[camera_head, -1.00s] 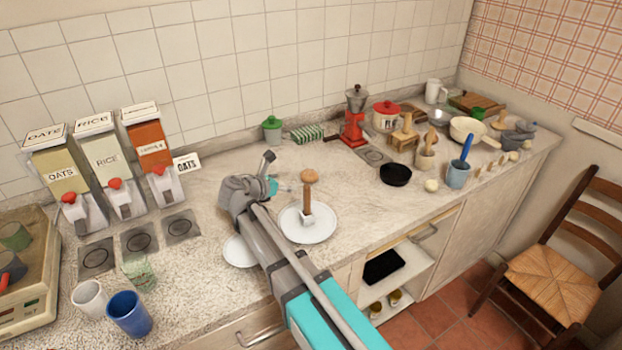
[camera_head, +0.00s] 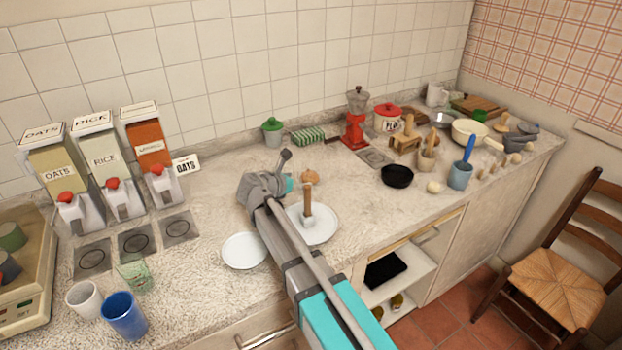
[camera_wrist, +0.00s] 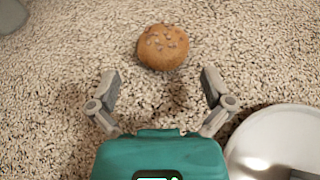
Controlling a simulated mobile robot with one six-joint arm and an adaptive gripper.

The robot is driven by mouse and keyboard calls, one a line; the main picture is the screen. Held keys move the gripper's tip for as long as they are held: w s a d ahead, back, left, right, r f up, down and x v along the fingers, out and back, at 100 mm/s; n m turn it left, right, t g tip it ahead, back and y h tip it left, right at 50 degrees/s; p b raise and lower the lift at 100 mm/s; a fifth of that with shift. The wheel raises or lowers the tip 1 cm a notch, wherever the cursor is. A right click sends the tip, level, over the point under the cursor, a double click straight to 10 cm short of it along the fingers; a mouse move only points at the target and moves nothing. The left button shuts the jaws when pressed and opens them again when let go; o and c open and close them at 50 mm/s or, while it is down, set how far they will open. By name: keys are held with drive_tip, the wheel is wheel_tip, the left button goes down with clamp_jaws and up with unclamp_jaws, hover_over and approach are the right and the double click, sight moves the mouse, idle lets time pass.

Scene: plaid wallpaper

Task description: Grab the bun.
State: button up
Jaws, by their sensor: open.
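In the wrist view, a round golden-brown bun (camera_wrist: 162,47) with darker specks lies on the speckled counter. My gripper (camera_wrist: 161,82) is open and empty, its two fingers spread apart. The bun is just beyond the fingertips, roughly centred between them, and nothing touches it. In the head view, the end of my arm (camera_head: 268,190) is over the counter beside the plates.
A white plate (camera_wrist: 285,140) is close to the right finger. In the head view, a wooden-handled tool (camera_head: 308,202) stands upright on a plate (camera_head: 325,229), with another plate (camera_head: 243,251) to the left. Dispensers (camera_head: 105,165) stand further left.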

sight(306, 177)
drive_tip(key=shift+b+x, duration=0.7)
drive_tip(key=shift+x, duration=1.55)
drive_tip(key=shift+d+r, duration=0.1)
drive_tip(key=c, duration=0.9)
drive_tip(key=shift+c, duration=0.2)
drive_tip(key=shift+r, duration=0.2)
wheel_tip(306, 177, up, 10)
drive_tip(key=p, duration=1)
drive_tip(key=shift+f, duration=0.2)
